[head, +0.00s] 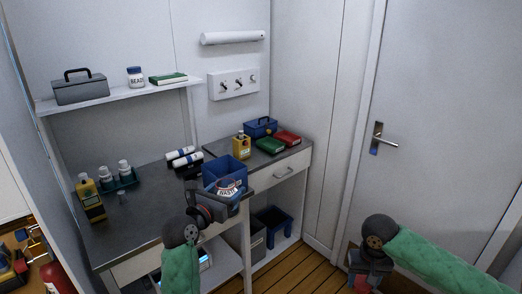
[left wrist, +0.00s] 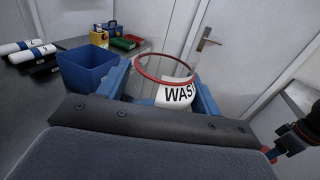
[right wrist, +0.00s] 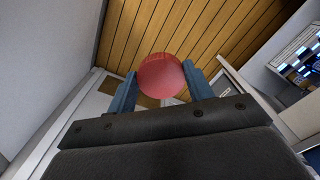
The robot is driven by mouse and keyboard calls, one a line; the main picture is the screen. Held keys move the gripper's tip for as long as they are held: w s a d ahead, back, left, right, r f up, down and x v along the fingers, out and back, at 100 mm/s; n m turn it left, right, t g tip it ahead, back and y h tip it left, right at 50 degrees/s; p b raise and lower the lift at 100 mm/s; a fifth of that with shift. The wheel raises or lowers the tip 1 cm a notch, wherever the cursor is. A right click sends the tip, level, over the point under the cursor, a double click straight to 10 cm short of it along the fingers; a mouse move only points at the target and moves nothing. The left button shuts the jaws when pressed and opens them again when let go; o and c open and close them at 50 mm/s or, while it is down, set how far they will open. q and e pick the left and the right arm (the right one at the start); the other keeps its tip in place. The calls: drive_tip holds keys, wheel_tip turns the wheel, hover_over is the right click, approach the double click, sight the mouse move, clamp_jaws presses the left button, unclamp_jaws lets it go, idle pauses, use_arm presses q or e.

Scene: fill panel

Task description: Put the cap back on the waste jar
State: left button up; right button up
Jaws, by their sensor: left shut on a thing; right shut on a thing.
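The waste jar (left wrist: 176,90) is clear, with a red ring at its open mouth and a white "WAS..." label. It also shows in the head view (head: 229,187), by the counter's front edge. My left gripper (head: 222,203) is shut on the jar, with its blue fingers on either side of it in the left wrist view. The red round cap (right wrist: 161,76) is between the blue fingers of my right gripper (head: 366,278), which is shut on it. That gripper is low at the right, in front of the door and well apart from the jar.
A blue open bin (head: 212,170) stands on the counter (head: 140,215) behind the jar. A yellow bottle (head: 90,200) and a rack of white-capped bottles (head: 120,180) are to the left. Green and red cases (head: 270,146) lie at the back right. The door (head: 440,100) is at the right.

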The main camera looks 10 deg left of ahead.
use_arm(q)
drive_tip(key=d+f+m+g+h, duration=0.7)
drive_tip(key=d+f, duration=0.7)
drive_tip(key=f, duration=0.4)
drive_tip(key=shift+d+f+m+h, duration=0.25)
drive_tip(key=shift+f+m+h, duration=0.05)
drive_tip(key=shift+h, duration=0.8)
